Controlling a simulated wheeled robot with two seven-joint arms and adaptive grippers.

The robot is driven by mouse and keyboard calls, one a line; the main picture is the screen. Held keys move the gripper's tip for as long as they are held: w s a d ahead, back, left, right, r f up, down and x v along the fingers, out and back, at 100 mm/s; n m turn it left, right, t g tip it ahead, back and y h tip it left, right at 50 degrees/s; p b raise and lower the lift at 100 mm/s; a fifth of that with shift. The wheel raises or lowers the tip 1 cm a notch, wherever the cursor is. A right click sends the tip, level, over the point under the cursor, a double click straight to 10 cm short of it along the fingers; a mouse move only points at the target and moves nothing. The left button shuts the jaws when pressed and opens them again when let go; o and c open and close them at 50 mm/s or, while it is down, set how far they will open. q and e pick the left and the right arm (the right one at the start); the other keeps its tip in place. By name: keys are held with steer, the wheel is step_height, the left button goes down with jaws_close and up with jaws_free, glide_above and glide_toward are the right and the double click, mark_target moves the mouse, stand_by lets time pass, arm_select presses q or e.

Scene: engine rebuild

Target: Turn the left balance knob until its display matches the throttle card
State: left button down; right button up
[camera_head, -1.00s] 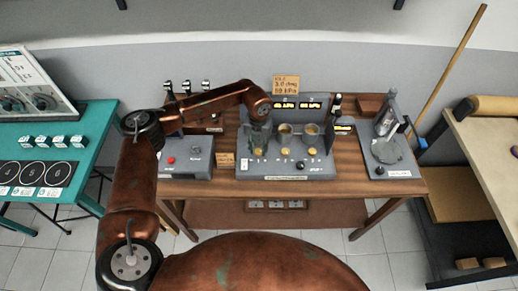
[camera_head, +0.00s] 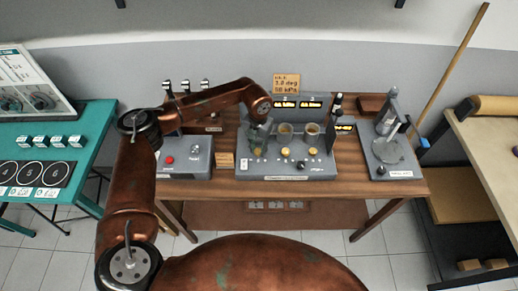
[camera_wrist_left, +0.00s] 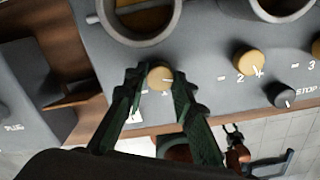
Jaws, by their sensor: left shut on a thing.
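The left balance knob (camera_wrist_left: 160,77) is a small round brass knob with a pale pointer mark, on the sloping front of the grey balance unit (camera_head: 244,168). In the wrist view my left gripper (camera_wrist_left: 157,84) has one dark finger on each side of it, shut on the knob. In the head view the gripper (camera_head: 257,146) hides this knob. The throttle card (camera_head: 286,84) is a tan card behind the unit, its small lettering hard to read. My right gripper is not in view.
Another brass knob (camera_wrist_left: 250,63) and a black knob (camera_wrist_left: 281,94) sit close to the right of the held knob. Two metal cups (camera_head: 285,134) (camera_head: 312,133) stand on the unit. A red-button box (camera_head: 184,158) is to the left, a grey stand (camera_head: 391,151) to the right.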

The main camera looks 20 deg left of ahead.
mark_target(258, 151)
arm_select(q)
steer(key=c, duration=1.6)
jaws_free()
step_height(258, 151, up, 12)
